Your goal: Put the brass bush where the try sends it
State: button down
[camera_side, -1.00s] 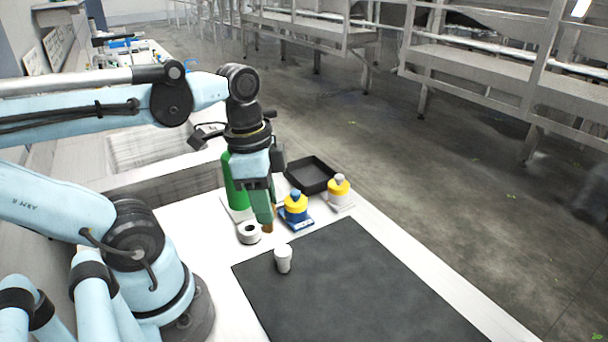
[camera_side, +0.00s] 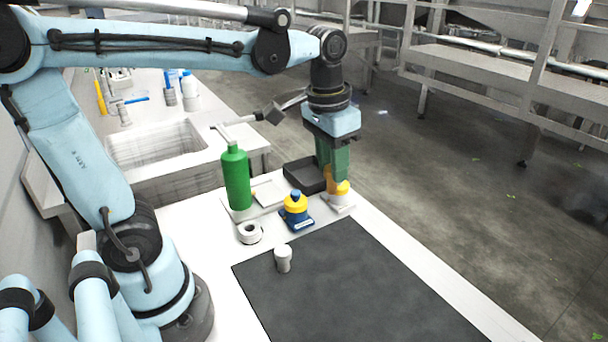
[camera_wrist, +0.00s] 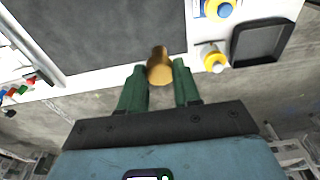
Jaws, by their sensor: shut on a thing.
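The brass bush (camera_wrist: 160,68) is between the green fingers of my gripper (camera_wrist: 159,72) in the wrist view. In the side view, my gripper (camera_side: 331,178) is at the far right of the white worktop, fingers down, shut on the bush (camera_side: 329,182). They overlap the yellow-collared piece on a white base (camera_side: 343,190), which hides its top; I cannot tell the gap. The yellow-collared piece with a blue knob and blue base (camera_side: 296,206) stands to its left. The black tray (camera_side: 300,180) is behind and left of my gripper.
A green bottle (camera_side: 236,178) stands on the left, beside a pale shallow tray (camera_side: 268,194). A white ring (camera_side: 249,233) lies in front of it.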

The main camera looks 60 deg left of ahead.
jog(key=shift+w, duration=0.25)
dwell(0.3)
jog(key=shift+w+a+n, duration=0.3)
jog(key=shift+w, duration=0.05)
jog(key=w+a+f+n, duration=0.3)
jog(key=w+a+n, duration=0.2)
jog(key=w+a, duration=0.5)
jog(key=shift+y, duration=0.3)
jog(key=shift+s+a+f, duration=0.1)
jog(key=shift+a+f, duration=1.75)
jog(key=shift+a, duration=0.3)
jog(key=shift+s+a+f, duration=0.15)
jog(key=shift+a+f, duration=1.7)
jog(key=shift+a, duration=0.25)
jog(key=shift+s+a+f, duration=0.1)
jog(key=shift+a+f, duration=1.75)
jog(key=shift+a, duration=0.3)
jog(key=c, duration=0.8)
grip_release()
jog(key=shift+f, duration=0.15)
